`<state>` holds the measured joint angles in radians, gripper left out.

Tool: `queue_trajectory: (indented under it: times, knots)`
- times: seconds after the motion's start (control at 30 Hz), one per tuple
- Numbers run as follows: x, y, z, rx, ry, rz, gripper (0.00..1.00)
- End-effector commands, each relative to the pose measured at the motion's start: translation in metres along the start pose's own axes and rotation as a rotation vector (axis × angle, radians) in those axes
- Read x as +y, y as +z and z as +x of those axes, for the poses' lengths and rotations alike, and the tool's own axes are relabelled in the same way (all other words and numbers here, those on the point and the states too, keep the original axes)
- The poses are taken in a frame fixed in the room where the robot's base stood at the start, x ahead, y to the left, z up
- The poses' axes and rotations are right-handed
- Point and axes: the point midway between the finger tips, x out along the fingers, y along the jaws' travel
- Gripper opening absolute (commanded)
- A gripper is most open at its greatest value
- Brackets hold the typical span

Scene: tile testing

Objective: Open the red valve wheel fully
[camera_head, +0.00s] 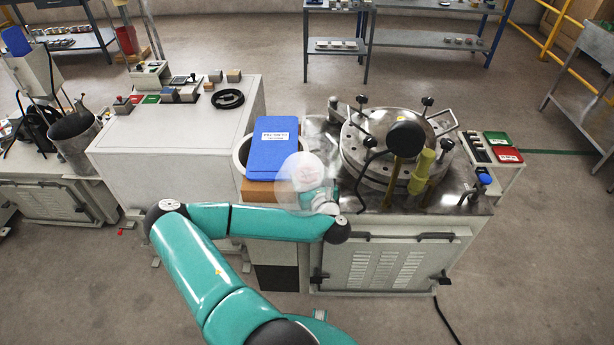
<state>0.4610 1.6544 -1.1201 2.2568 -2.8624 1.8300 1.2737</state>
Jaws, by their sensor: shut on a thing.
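I cannot make out a red valve wheel for certain. My teal arm reaches up from the bottom of the picture and bends back toward the front left of the steel machine. At its end my gripper (311,184) is beside the blue box, behind a pale see-through ball shape. Inside that shape is a whitish round patch with faint pink marks. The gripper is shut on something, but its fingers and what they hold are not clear. A small red spot (120,233) shows low beside the left cabinet; I cannot tell what it is.
A blue box (276,140) stands left of the machine's round bolted lid (352,145). Red and green panels (506,155) and a blue knob (485,179) are at right. Open floor surrounds the machines.

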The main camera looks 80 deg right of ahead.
Motion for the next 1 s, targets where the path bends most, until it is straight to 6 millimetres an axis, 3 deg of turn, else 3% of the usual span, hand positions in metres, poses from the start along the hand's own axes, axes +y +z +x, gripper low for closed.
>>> queue_trajectory:
  times: [0.33, 0.83, 0.87, 0.93, 1.0]
  knots:
    - [-0.0007, 0.0009, 0.0010, -0.004, 0.128, -0.002, 0.43]
    - [-0.0003, 0.0027, 0.0021, -0.009, 0.145, -0.003, 0.43]
    - [-0.0003, 0.0028, 0.0021, -0.009, 0.145, -0.003, 0.72]
    - [-0.0003, 0.0026, 0.0019, -0.009, 0.145, -0.003, 0.86]
    - [-0.0004, 0.0022, 0.0016, -0.007, 0.144, -0.002, 0.88]
